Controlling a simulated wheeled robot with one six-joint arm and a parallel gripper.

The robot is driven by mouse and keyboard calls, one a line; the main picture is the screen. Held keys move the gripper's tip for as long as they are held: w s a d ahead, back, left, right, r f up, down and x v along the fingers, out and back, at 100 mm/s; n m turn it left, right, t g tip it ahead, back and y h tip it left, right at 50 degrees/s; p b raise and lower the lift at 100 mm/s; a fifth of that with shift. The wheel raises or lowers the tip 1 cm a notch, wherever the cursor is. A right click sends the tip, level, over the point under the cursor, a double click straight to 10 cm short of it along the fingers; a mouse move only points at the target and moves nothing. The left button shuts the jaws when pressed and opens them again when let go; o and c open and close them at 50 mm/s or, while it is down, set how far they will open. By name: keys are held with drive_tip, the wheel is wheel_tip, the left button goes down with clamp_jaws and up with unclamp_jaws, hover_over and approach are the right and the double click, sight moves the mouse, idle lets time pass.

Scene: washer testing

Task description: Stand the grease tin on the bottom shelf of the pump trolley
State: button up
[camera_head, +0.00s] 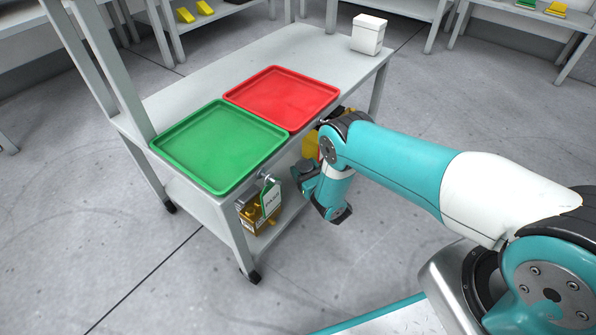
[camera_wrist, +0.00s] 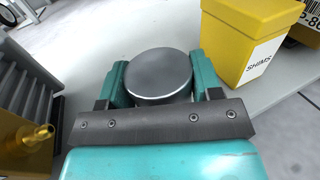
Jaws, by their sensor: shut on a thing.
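The grease tin (camera_wrist: 158,75) shows in the wrist view as a round thing with a dark grey lid and a pale rim. My gripper (camera_wrist: 160,84) is shut on it, one teal finger on each side. The pump trolley (camera_head: 345,56) is pale grey, and my wrist reaches in at its near side, below the top. Its bottom shelf (camera_wrist: 115,34) lies below the tin in the wrist view. I cannot tell whether the tin touches the shelf. The tin is hidden in the head view.
A yellow box marked SHIMS (camera_wrist: 245,45) stands close right of the tin. A grey ribbed unit with a brass fitting (camera_wrist: 36,134) is close on the left. Green (camera_head: 220,147) and red (camera_head: 282,97) trays and a white bin (camera_head: 367,36) stand on the trolley top.

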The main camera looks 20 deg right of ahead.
sight(298, 165)
drive_tip(key=w+b, duration=0.1)
drive_tip(key=b, duration=0.1)
drive_tip(key=f+b, duration=0.1)
drive_tip(key=b, duration=0.1)
drive_tip(key=shift+w+a, duration=0.2)
drive_tip(key=shift+w, duration=0.15)
drive_tip(key=b+x, duration=0.2)
drive_tip(key=b, duration=0.5)
drive_tip(key=shift+r, duration=0.15)
drive_tip(key=shift+f+b, duration=0.35)
drive_tip(key=shift+b, duration=0.45)
drive_tip(key=o, duration=1.2)
drive_tip(key=shift+f, duration=0.1)
